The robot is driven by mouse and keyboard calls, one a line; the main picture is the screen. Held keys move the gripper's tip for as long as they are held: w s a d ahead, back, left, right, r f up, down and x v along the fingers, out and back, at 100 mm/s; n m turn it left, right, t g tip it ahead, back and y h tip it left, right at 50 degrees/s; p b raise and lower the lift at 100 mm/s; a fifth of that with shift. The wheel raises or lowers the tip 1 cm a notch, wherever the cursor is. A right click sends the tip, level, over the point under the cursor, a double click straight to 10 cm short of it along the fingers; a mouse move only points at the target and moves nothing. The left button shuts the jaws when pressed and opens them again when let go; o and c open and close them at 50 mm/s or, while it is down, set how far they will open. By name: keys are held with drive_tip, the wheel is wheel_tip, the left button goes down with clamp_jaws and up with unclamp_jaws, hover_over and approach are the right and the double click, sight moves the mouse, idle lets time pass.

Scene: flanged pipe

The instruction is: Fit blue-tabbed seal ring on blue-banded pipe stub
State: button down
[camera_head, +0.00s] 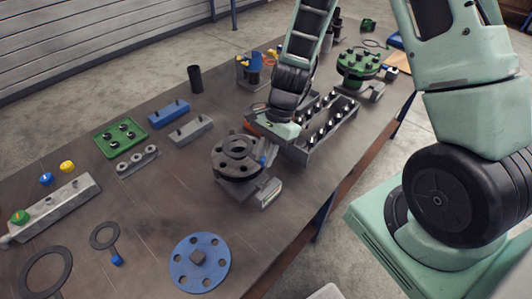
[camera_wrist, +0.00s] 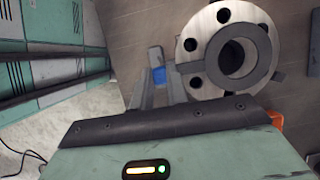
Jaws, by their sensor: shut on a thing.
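My gripper (camera_wrist: 165,78) is shut on a small blue tab (camera_wrist: 158,76), which also shows beside the flange in the head view (camera_head: 262,160). A dark ring (camera_wrist: 262,52) lies around the bore of a pale bolt-holed flange in the wrist view (camera_wrist: 200,30). It appears to belong to the held tab. Whether the ring touches the flange face, I cannot tell. In the head view the flange (camera_head: 228,170) looks dark and sits on a grey block, just below-left of my gripper. No blue band on the stub can be made out.
A blue flange disc (camera_head: 199,263) and a large dark ring (camera_head: 45,270) lie at the front. A green tray (camera_head: 119,137), blue block (camera_head: 168,113) and grey block (camera_head: 191,131) stand left. A grey bolt rack (camera_head: 325,125) and green flange (camera_head: 357,65) stand right of my gripper.

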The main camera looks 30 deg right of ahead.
drive_tip(key=shift+f+b, duration=0.6)
drive_tip(key=shift+f, duration=0.2)
drive_tip(key=shift+f+b, duration=0.35)
drive_tip(key=shift+f, duration=0.1)
idle(0.3)
drive_tip(key=c, duration=1.3)
unclamp_jaws()
drive_tip(key=shift+r, duration=0.1)
drive_tip(key=a+p+v, duration=0.1)
drive_tip(key=p+v, duration=0.2)
drive_tip(key=v, duration=0.9)
drive_tip(key=s+a+r+p+v, duration=0.1)
drive_tip(key=p+v, duration=0.3)
drive_tip(key=v, duration=0.9)
drive_tip(key=shift+a+r, duration=0.25)
drive_tip(key=shift+r, duration=0.1)
